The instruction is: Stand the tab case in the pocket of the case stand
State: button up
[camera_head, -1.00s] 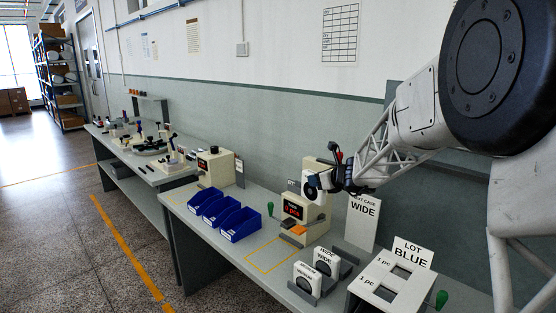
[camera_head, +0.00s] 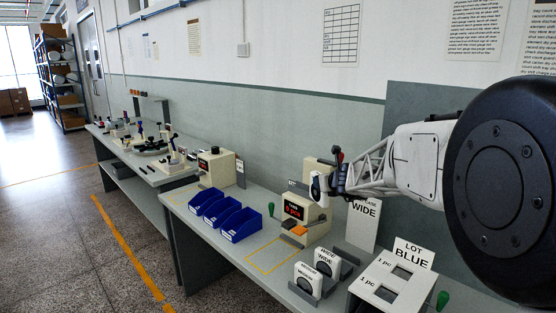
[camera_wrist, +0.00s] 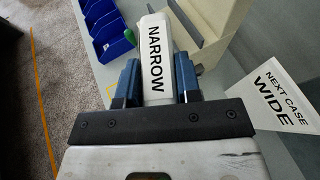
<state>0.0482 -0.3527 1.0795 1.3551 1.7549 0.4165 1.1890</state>
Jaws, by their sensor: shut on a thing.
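My gripper (camera_wrist: 157,78) is shut on a white case marked NARROW (camera_wrist: 155,45), which sits between the two blue fingers in the wrist view. In the head view the held white case (camera_head: 317,187) is up in the air, in front of the cream machine's upper part, with my gripper (camera_head: 330,183) at its right. White cases marked MEDIUM (camera_head: 306,279) and WIDE (camera_head: 328,262) stand upright in dark grey holders on the bench, below and apart from my gripper. The inside of any free pocket cannot be made out.
A cream machine (camera_head: 305,210) with a red display stands below the held case. A NEXT CASE WIDE sign (camera_head: 363,225) stands to its right. Blue bins (camera_head: 240,225) are at left; a LOT BLUE sign (camera_head: 412,252) and white two-opening plate (camera_head: 380,288) are at right.

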jog(key=shift+d+f+m+t+h, duration=0.15)
jog(key=shift+d+f+m+h, duration=0.2)
jog(key=shift+m+h, duration=0.2)
jog(key=shift+d+f+m+t+h, duration=0.15)
jog(key=shift+d+f+m+h, duration=0.1)
jog(key=shift+f+m+h, duration=0.3)
jog(key=shift+s+d+f+m+h, duration=0.25)
jog(key=shift+d+f+m+h, duration=0.2)
jog(key=shift+f+m+h, duration=0.3)
jog(key=shift+s+d+f+m+h, duration=0.25)
jog(key=shift+d+f+m+h, duration=0.25)
jog(key=shift+h, duration=0.35)
jog(key=shift+a+f, duration=0.1)
